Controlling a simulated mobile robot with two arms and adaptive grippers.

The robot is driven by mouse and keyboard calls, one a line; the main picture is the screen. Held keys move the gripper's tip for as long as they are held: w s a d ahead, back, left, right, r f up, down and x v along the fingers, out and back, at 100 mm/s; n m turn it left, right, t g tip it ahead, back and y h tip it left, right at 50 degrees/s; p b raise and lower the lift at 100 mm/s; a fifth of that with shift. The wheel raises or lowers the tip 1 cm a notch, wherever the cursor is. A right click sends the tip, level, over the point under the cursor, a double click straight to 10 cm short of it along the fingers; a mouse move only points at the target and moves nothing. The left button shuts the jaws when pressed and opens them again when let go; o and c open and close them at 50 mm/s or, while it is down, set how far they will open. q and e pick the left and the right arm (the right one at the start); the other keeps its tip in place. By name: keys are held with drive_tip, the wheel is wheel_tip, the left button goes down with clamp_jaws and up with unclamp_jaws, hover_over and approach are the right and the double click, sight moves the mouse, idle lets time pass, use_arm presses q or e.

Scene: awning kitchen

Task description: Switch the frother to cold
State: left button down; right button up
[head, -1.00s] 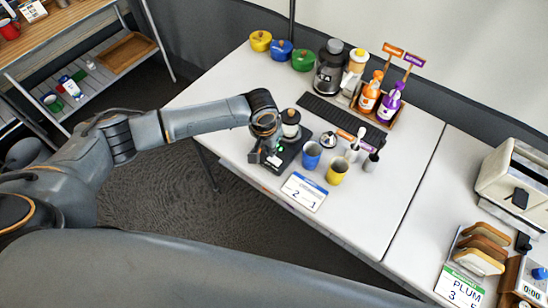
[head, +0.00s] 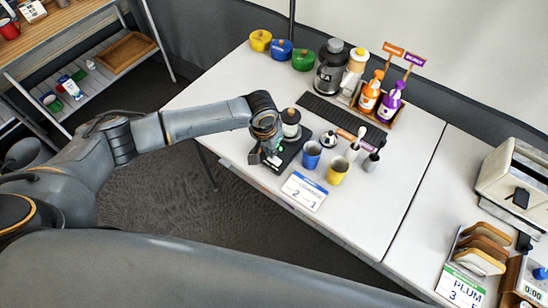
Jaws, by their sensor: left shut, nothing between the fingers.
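The frother (head: 291,126) stands on its dark base (head: 287,151) near the front left edge of the white table. It has a dark lid, and a small green light shows on the base. My left gripper (head: 271,152) points down at the left part of the base, beside the frother. It is shut with nothing held. Its fingertips are small and partly hidden, so I cannot tell whether they touch the base. The base's switch is too small to make out. My right gripper is not in view.
A blue cup (head: 312,155) and a yellow cup (head: 337,170) stand right of the base. A numbered card (head: 304,191) lies in front. A black mat (head: 340,120), a grinder (head: 330,68) and syrup bottles (head: 370,94) are behind. A toaster (head: 515,180) stands right.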

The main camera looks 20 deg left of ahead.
use_arm(q)
drive_tip(key=shift+f, duration=0.55)
drive_tip(key=shift+r, duration=0.1)
drive_tip(key=shift+r+p, duration=0.95)
drive_tip(key=shift+p, duration=0.15)
wheel_tip(320, 180, up, 10)
drive_tip(key=p, duration=1.1)
idle(3.8)
